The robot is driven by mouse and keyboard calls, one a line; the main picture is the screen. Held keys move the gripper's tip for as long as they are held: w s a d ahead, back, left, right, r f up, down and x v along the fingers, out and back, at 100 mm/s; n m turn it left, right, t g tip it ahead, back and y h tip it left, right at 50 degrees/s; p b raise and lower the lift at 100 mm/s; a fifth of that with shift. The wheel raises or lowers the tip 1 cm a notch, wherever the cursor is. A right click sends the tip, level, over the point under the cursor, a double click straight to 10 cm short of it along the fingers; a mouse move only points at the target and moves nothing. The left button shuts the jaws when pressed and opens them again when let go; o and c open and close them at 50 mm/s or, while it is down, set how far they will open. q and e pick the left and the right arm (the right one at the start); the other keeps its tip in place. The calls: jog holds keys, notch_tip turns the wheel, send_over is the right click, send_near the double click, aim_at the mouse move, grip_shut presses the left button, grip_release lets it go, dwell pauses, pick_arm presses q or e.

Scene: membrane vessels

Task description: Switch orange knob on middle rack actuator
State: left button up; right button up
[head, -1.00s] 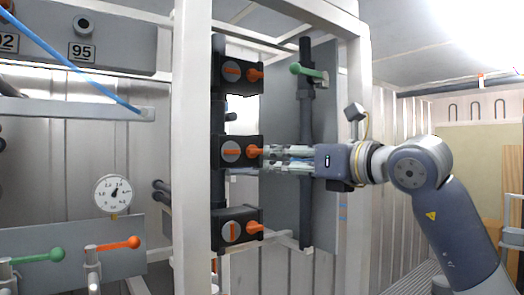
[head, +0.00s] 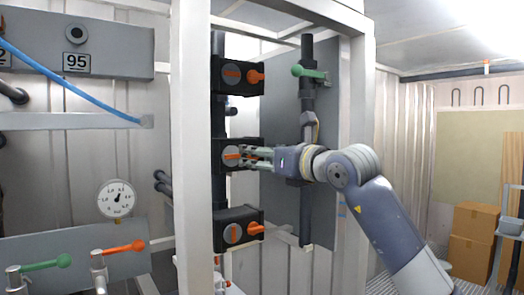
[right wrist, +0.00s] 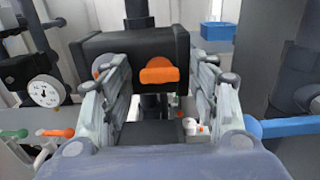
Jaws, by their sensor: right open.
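Three black actuators sit one above another on a dark vertical pipe in the white rack. The middle actuator (head: 222,152) has a round grey face with an orange bar, and its orange knob is mostly hidden by my right gripper in the head view. In the right wrist view the orange knob (right wrist: 158,73) shows on the black housing (right wrist: 125,48), centred between the fingers. My right gripper (head: 256,158) is open, its fingers on either side of the knob at the housing; I cannot tell whether they touch it. My left gripper is not in view.
The top actuator (head: 232,75) and bottom actuator (head: 232,230) have orange knobs too. A white post (head: 190,150) stands left of them. A green-handled valve (head: 310,72) is on the pipe behind my right arm. A gauge (head: 117,198) and lever valves are at left.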

jog(key=c, duration=1.1)
jog(key=shift+o, duration=0.2)
jog(key=n+b, duration=0.5)
jog(key=n, duration=1)
jog(key=shift+n+b, duration=0.3)
jog(key=shift+n, duration=0.1)
